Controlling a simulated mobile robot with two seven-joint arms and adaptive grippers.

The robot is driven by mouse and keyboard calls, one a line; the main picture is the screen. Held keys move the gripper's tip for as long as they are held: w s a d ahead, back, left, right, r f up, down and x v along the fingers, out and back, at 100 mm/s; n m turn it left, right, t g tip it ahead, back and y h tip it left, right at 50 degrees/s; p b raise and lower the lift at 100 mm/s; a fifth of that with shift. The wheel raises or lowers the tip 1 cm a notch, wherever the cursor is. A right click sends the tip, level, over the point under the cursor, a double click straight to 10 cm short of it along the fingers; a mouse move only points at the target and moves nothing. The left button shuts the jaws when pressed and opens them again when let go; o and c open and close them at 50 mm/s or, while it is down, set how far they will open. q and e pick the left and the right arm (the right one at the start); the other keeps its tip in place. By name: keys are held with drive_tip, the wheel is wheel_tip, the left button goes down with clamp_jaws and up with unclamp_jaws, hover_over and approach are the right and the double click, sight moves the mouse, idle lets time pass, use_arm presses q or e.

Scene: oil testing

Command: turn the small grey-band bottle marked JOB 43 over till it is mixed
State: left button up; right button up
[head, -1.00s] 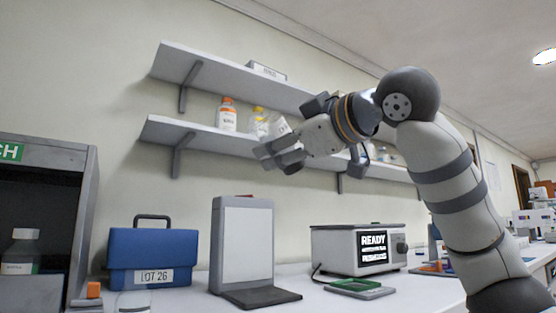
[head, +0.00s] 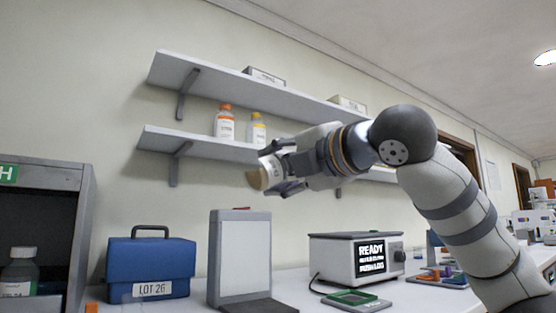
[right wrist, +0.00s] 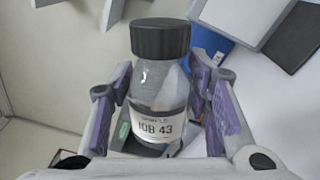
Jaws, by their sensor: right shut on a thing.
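The small bottle marked JOB 43 (right wrist: 158,95) is clear, with a black ribbed cap and a white label. It sits between the two purple-padded fingers of my right gripper (right wrist: 162,100). In the right wrist view its cap points to the top of the picture, and darker contents show low in it. In the head view my right gripper (head: 284,174) holds the bottle (head: 270,171) tilted in the air, in front of the lower shelf; its end looks tan there. My left gripper is not in view.
The lower shelf (head: 196,143) holds an orange-capped bottle (head: 225,123) and a yellow one (head: 256,129). Below stand a blue LOT 26 case (head: 150,262), a pale upright panel (head: 243,258) and a device reading READY (head: 330,251). A grey cabinet (head: 84,200) stands left.

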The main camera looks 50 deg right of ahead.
drive_tip(key=n+p, duration=0.2)
drive_tip(key=n, duration=0.1)
drive_tip(key=n+p, duration=0.1)
drive_tip(key=n, duration=0.1)
drive_tip(key=shift+s+r, duration=0.15)
drive_tip(key=shift+r, duration=0.2)
drive_tip(key=shift+f+n+p, duration=0.1)
drive_tip(key=shift+n+p, duration=0.2)
drive_tip(key=shift+n, duration=0.5)
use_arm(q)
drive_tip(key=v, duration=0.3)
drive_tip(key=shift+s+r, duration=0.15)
use_arm(e)
drive_tip(key=shift+w+f, duration=0.2)
drive_tip(key=shift+f, duration=0.1)
